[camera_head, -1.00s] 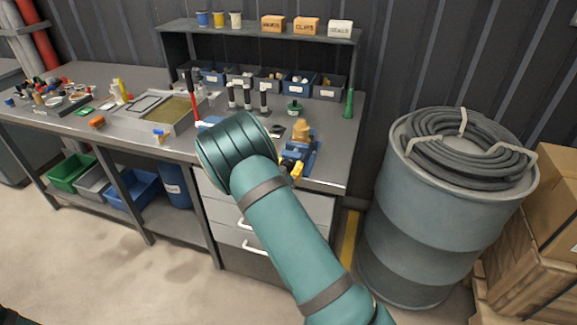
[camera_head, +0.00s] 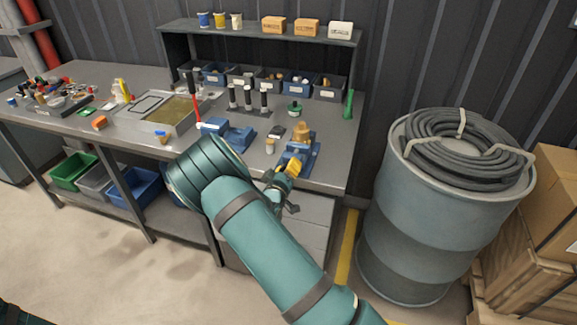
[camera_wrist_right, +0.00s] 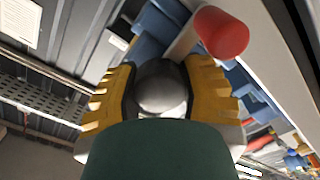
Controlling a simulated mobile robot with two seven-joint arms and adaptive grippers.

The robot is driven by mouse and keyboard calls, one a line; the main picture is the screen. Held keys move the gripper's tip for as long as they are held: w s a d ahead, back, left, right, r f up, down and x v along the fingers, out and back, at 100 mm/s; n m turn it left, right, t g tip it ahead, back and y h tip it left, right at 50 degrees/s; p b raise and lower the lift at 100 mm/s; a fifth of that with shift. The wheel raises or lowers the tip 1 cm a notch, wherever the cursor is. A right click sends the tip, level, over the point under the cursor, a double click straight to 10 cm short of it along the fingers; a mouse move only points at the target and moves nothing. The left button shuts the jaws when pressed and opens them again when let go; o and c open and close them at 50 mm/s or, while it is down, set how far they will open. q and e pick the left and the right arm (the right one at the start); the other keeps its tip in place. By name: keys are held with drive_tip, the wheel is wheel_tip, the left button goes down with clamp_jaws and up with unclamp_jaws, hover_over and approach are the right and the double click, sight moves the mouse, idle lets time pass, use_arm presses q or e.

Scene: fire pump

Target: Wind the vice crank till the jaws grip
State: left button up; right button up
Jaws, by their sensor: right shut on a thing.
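The blue vice (camera_head: 307,160) stands at the bench's front right, with a brass-coloured fitting (camera_head: 302,135) at its top. My right gripper (camera_head: 287,174) is at the vice's near side, partly behind my forearm. In the right wrist view its yellow fingers (camera_wrist_right: 160,95) are shut on a rounded grey knob (camera_wrist_right: 160,88), which I take for the crank's handle. Blue parts show behind the knob. The rest of the crank is hidden, and I cannot tell whether the jaws touch the fitting. My left gripper is not in view.
A second blue fixture (camera_head: 235,136) stands left of the vice, near a red lever (camera_head: 195,103). Several black-topped posts stand behind. A drum (camera_head: 425,215) with coiled hose is to the right. In the wrist view, a red cylinder (camera_wrist_right: 222,33) is close to the fingers.

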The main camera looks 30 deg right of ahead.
drive_tip(key=n, duration=0.3)
drive_tip(key=shift+n+p, duration=0.3)
drive_tip(key=shift+p, duration=0.05)
drive_tip(key=shift+n, duration=1.7)
drive_tip(key=o, duration=1.2)
drive_tip(key=shift+a, duration=0.1)
drive_tip(key=v, duration=1.1)
drive_tip(key=shift+s+a, duration=0.3)
